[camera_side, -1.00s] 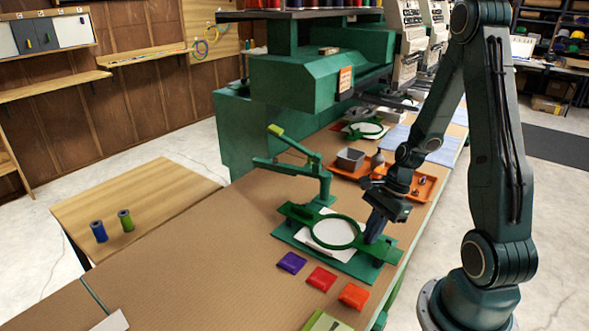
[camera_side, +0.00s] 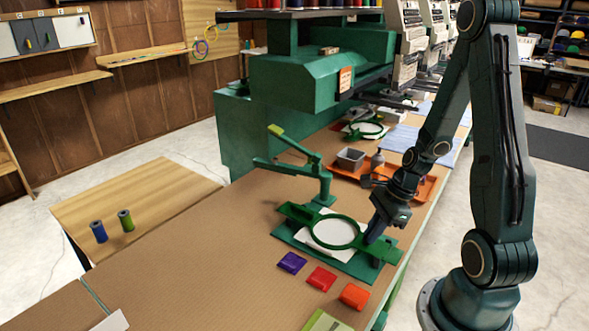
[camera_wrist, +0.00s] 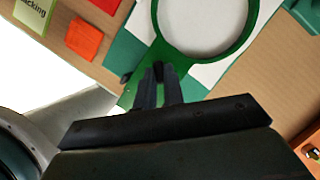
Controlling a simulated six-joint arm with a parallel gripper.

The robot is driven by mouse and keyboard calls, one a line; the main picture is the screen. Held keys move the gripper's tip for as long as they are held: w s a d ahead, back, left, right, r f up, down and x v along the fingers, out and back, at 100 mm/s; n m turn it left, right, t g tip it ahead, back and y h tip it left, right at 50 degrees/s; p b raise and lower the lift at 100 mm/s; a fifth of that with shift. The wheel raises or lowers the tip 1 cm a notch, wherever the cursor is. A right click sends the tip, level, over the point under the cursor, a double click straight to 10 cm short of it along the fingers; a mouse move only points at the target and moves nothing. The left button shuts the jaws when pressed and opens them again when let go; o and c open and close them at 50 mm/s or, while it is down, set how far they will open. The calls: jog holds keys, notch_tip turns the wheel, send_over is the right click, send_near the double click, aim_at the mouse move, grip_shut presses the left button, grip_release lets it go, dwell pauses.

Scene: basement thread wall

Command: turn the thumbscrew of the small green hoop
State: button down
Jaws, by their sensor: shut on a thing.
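The green hoop (camera_side: 318,240) lies over a white sheet on a green base fixture (camera_side: 360,268) near the table's front edge. In the wrist view the hoop (camera_wrist: 238,55) shows as a green ring with a plate on its near side. In the side view my gripper (camera_side: 371,238) is at the hoop's right edge, and the thumbscrew cannot be made out there.
Purple (camera_side: 291,262), red (camera_side: 321,278) and orange (camera_side: 355,295) packets lie in front of the fixture. A green lever stand (camera_side: 325,185) rises behind it. Orange trays (camera_side: 352,171) stand farther back, near another green hoop (camera_side: 372,128). The table's left part is clear.

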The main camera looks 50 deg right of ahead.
jog(key=c, duration=1.5)
grip_release()
jog(key=shift+r, duration=0.15)
jog(key=shift+v, duration=6.8)
jog(key=o, duration=0.3)
jog(key=shift+o, duration=0.4)
jog(key=n, duration=0.1)
jog(key=w+n+g, duration=0.1)
jog(key=n, duration=0.1)
jog(key=shift+w+d+n+g, duration=0.15)
jog(key=shift+d+n+g, duration=0.15)
jog(key=shift+n, duration=0.1)
jog(key=w+n+g, duration=0.5)
jog(key=w+n, duration=0.2)
jog(key=n, duration=0.7)
jog(key=shift+w+a, duration=0.3)
jog(key=shift+a, duration=0.1)
